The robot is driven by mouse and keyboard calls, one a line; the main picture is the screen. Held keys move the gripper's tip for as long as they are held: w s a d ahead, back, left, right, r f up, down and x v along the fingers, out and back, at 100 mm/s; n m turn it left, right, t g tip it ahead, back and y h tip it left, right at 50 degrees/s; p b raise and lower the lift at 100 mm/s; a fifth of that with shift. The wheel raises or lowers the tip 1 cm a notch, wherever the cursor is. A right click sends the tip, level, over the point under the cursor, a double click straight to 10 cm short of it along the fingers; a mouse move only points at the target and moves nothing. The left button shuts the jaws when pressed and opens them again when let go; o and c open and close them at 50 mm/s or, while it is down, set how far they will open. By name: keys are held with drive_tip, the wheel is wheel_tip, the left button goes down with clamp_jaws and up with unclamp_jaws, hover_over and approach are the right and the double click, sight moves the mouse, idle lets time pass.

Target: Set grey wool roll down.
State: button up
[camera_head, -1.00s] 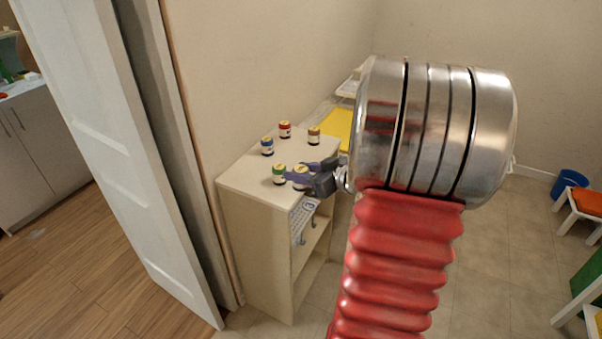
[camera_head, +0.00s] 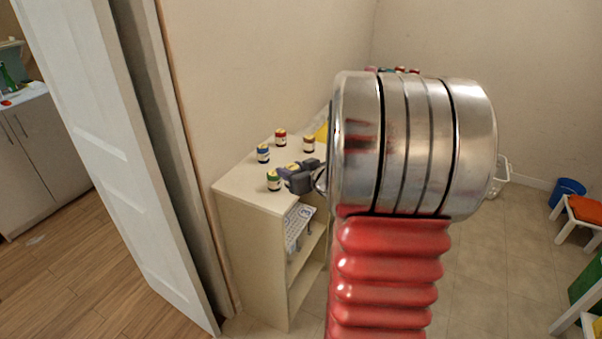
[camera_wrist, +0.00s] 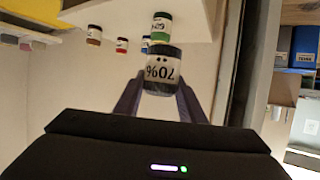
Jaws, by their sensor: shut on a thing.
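No grey wool roll can be made out as such. My gripper (camera_head: 296,178) is shut on a small jar-like thing with a dark grey end and a white number label (camera_wrist: 162,72). In the wrist view it sits between the two finger tips (camera_wrist: 160,92), with its label upside down. In the head view the gripper is at the near right edge of the cream shelf unit's top (camera_head: 243,188), by the green-lidded jar (camera_head: 273,182). The held thing is mostly hidden there. I cannot tell whether it touches the top.
Red-lidded (camera_head: 281,141), blue-lidded (camera_head: 262,154) and brown-lidded (camera_head: 308,145) jars stand on the same top, close behind the gripper. The left front of the top is bare. A white door (camera_head: 110,150) stands at the left. A blue bin (camera_head: 567,190) is far right.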

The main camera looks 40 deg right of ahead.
drive_tip(key=w+a+f+y, duration=0.1)
drive_tip(key=w+a, duration=0.2)
drive_tip(key=a, duration=0.8)
drive_tip(key=w+a+f+n, duration=0.1)
drive_tip(key=w+a+f, duration=0.1)
drive_tip(key=a, duration=1)
drive_tip(key=w+a+f+n+y, duration=0.1)
drive_tip(key=w+a, duration=0.3)
drive_tip(key=a, duration=0.7)
drive_tip(key=shift+a+f+y, duration=0.15)
drive_tip(key=shift+f+y, duration=0.15)
drive_tip(key=shift+f, duration=0.15)
